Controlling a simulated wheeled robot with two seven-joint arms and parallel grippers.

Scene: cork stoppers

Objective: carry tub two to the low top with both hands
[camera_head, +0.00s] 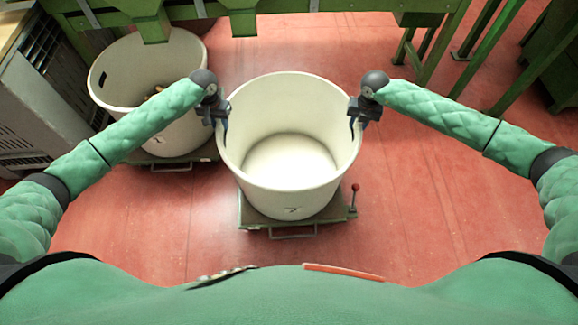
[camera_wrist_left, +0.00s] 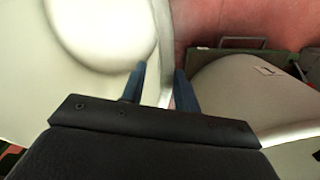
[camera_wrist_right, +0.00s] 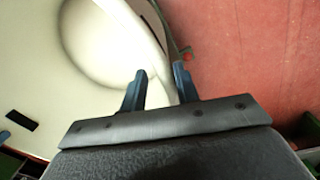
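A large empty cream tub (camera_head: 289,192) stands upright on a low green trolley (camera_head: 246,213) in the middle of the head view; I take it for tub two. My left gripper (camera_head: 222,128) is at the tub's left rim. In the left wrist view its blue fingers (camera_wrist_left: 161,82) stand apart, one on each side of the rim. My right gripper (camera_head: 353,122) is at the right rim. In the right wrist view its fingers (camera_wrist_right: 160,78) also stand apart with the rim between them. I cannot identify the low top with certainty.
A second cream tub (camera_head: 118,90) with some brown pieces inside stands close on the left, on another trolley. A grey cabinet (camera_head: 45,105) is at the far left. Green frames (camera_head: 330,5) cross the back. The red floor (camera_head: 430,220) is clear at the right.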

